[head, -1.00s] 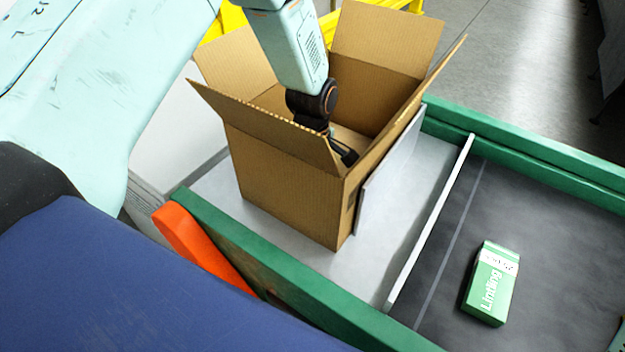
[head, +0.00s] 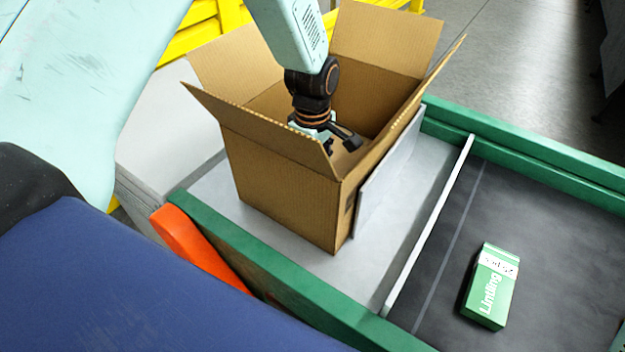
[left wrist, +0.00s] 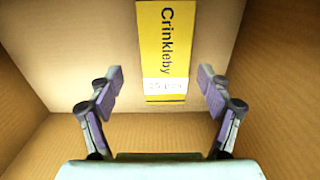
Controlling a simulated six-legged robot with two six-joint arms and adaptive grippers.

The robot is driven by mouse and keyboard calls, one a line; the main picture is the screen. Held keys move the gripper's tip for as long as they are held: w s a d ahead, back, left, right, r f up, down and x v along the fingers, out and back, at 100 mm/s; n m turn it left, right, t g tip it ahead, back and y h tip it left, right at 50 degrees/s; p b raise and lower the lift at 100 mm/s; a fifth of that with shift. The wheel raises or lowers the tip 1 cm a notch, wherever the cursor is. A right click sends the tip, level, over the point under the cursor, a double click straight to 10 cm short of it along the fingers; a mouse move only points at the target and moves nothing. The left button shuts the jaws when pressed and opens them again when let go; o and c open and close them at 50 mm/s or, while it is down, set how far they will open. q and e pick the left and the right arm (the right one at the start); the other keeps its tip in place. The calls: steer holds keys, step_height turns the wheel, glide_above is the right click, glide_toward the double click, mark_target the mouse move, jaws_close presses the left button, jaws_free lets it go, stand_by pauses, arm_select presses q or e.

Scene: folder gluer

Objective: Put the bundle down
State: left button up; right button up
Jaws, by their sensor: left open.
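The bundle, yellow with the word Crinkleby and a white label (left wrist: 163,40), lies on the floor of the cardboard box in the left wrist view. My left gripper (left wrist: 160,88) is open, with its two fingers spread wide and the near end of the bundle showing between the fingertips. It does not touch the bundle as far as I can see. In the head view my left gripper (head: 340,142) is inside the open cardboard box (head: 285,192), below its rim, and the bundle is hidden there. My right gripper is not in view.
The box stands flaps up on a grey surface with green side rails (head: 300,300). A grey upright plate (head: 390,170) is against its right side. A thin white divider (head: 430,225) and a dark belt with a green Lindling carton (head: 490,287) are farther right. An orange part (head: 200,250) is at the left.

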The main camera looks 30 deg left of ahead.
arm_select(q)
step_height(320, 180, up, 8)
steer(key=shift+r, duration=0.15)
steer(key=shift+s, duration=0.3)
steer(key=shift+r, duration=0.15)
